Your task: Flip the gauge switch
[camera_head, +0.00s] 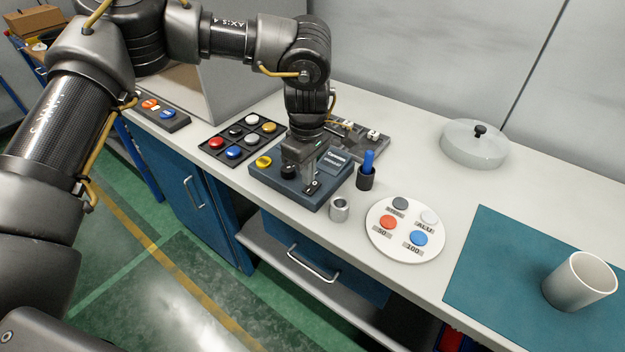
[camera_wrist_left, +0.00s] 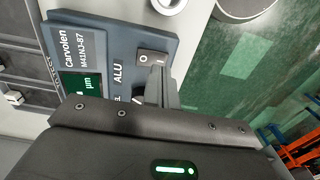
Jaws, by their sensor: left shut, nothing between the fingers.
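The gauge (camera_head: 270,180) is a dark blue box on the bench, and in the left wrist view its panel (camera_wrist_left: 120,45) reads "Carvolen" and "ALU". Its switch (camera_wrist_left: 152,58) is a grey rocker marked O and I near the panel's edge; in the head view the switch (camera_head: 313,187) shows at the front right corner. My left gripper (camera_head: 308,184) points down over the gauge, shut and empty. In the left wrist view its fingertips (camera_wrist_left: 160,82) are right beside the rocker; I cannot tell whether they touch it. My right gripper is not in view.
A metal ring (camera_head: 339,209) and a black cup with a blue pen (camera_head: 366,177) stand close to the gauge.

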